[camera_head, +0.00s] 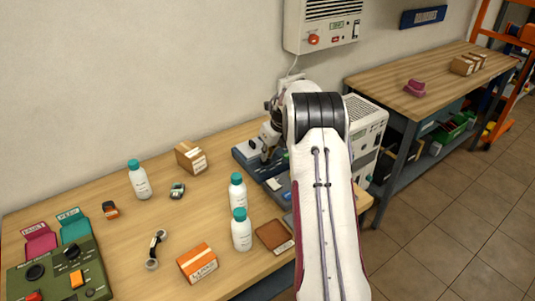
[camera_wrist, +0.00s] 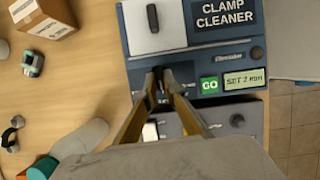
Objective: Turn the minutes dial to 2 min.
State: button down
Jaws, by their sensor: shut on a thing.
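The blue clamp cleaner (camera_wrist: 190,55) fills the upper middle of the wrist view, and its blue body (camera_head: 247,152) shows in the head view beside my gripper. My gripper (camera_wrist: 163,80) points down at its front panel, left of the green GO button (camera_wrist: 209,84). The fingers are shut on the minutes dial, which is mostly hidden between them. The small display (camera_wrist: 244,80) right of GO seems to read "SET 2 min", though the digit is small and blurred.
A grey unit (camera_wrist: 235,122) sits against the cleaner's front side. White bottles with teal caps (camera_head: 139,180), a cardboard box (camera_head: 191,158) and an orange box (camera_head: 198,263) stand left of my arm. A white cabinet (camera_head: 365,122) stands to the right.

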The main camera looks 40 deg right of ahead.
dwell(0.4)
jog(key=c, duration=2.1)
grip_release()
jog(key=shift+c, duration=0.2)
jog(key=shift+r, duration=0.1)
jog(key=v, duration=1.2)
jog(key=shift+m, duration=0.3)
